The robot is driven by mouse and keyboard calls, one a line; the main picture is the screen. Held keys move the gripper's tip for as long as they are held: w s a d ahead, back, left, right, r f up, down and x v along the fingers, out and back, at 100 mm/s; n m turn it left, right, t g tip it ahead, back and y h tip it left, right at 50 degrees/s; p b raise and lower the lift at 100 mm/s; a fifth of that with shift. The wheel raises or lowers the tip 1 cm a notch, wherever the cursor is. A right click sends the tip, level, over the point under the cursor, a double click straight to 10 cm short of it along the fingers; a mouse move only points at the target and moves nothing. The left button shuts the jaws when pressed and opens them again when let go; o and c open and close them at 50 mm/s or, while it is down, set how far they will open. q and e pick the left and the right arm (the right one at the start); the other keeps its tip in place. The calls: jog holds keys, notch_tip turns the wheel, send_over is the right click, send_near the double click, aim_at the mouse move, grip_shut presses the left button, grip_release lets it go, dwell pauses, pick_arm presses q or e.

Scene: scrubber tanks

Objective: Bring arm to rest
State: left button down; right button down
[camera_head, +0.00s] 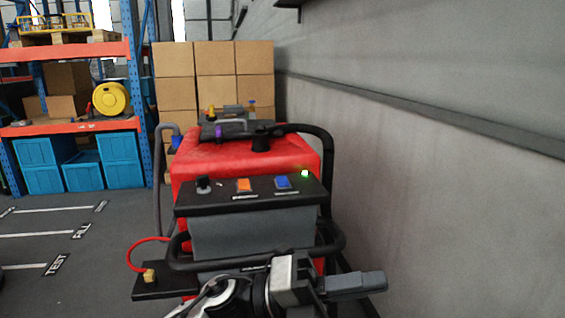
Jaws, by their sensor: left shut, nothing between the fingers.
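My left gripper (358,284) shows at the bottom, right of centre. Its grey fingers point right and are shut with nothing between them. My white and black left arm (240,294) comes in from the bottom edge. The gripper is in front of the lower right part of a red scrubber machine (240,160), and part of the machine's base is hidden behind it. I cannot tell whether they touch. The machine's black panel (222,195) carries a black knob (203,184), an orange switch (243,185), a blue switch (282,182) and a lit green lamp (304,173). My right gripper is out of view.
A black handle bar (205,263) runs across the machine's front, close to my arm. A red hose (140,247) loops at its left. A grey wall (430,170) stands at right. Cardboard boxes (215,75) and a shelf (65,128) stand behind. Floor (75,290) at left is clear.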

pick_arm(q)
jog(key=w+a+f+n+t+y, duration=0.25)
jog(key=a+f+n+t, duration=0.2)
jog(key=n+t, duration=0.35)
jog(key=w+a+f+n+t+y, duration=0.1)
jog(key=a+f+n+t+y, duration=0.35)
jog(key=n, duration=0.55)
jog(key=w+a+f+n+t+y, duration=0.2)
jog(key=a+f+n+t+y, duration=0.1)
jog(key=f+n+t, duration=0.5)
jog(key=s+a+f+n+g+y, duration=0.3)
jog(key=s+a+f+n, duration=0.3)
jog(key=f, duration=0.3)
jog(key=s+a+f+n+g+y, duration=0.4)
jog(key=s+a+f+n+y, duration=0.1)
jog(key=s+f, duration=0.4)
jog(key=shift+s+a+f+n+y, duration=0.15)
jog(key=shift+a+f+n+y, duration=0.45)
jog(key=shift+a, duration=0.6)
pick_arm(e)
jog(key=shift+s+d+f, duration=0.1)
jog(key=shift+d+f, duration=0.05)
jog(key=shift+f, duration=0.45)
pick_arm(q)
jog(key=shift+r+g, duration=0.1)
jog(key=shift+g, duration=0.15)
